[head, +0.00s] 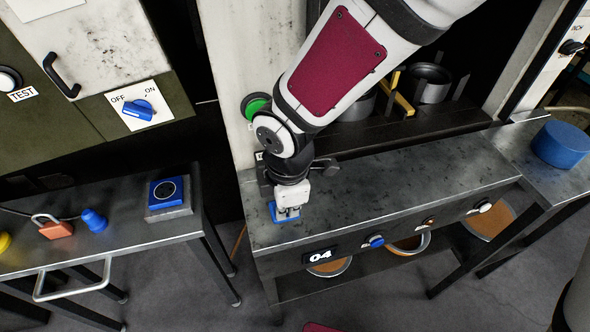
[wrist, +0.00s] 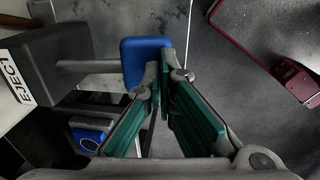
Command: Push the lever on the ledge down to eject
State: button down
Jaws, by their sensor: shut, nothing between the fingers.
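The lever shows in the wrist view as a grey rod (wrist: 92,65) running from a dark housing (wrist: 50,68) to a blue block-shaped end (wrist: 142,60). A white EJECT label (wrist: 17,77) is beside the housing. In the head view the blue end (head: 287,220) shows low under my gripper (head: 289,209), by the front left corner of the ledge (head: 400,190). My gripper is shut and empty; its green-padded fingers (wrist: 164,75) overlap the right edge of the blue end in the wrist view. Whether they touch it I cannot tell. My arm hides much of the lever in the head view.
A left bench (head: 130,240) carries a blue button box (head: 168,193) and a red padlock (head: 57,229). A green button (head: 256,106) is on the pillar behind my arm. Knobs and a 04 plate (head: 320,255) line the ledge front. The ledge top right of my gripper is clear.

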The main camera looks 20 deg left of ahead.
notch_tip(320, 180, down, 2)
jog(key=shift+s+d+f+b, duration=0.15)
jog(key=shift+f+b, duration=0.1)
jog(key=shift+b, duration=0.5)
jog(key=shift+f, duration=0.1)
jog(key=shift+s, duration=0.1)
jog(key=shift+s+d+r+p, duration=0.1)
jog(key=shift+s+r+p, duration=0.1)
jog(key=shift+r+p, duration=0.35)
jog(key=s+d+r+p, duration=0.1)
jog(key=s+r+p, duration=0.1)
jog(key=r, duration=0.4)
jog(key=s+d+r+p, duration=0.1)
jog(key=s+r, duration=0.1)
jog(key=r, duration=0.4)
jog(key=shift+s+d+p, duration=0.15)
jog(key=shift+d+p, duration=0.2)
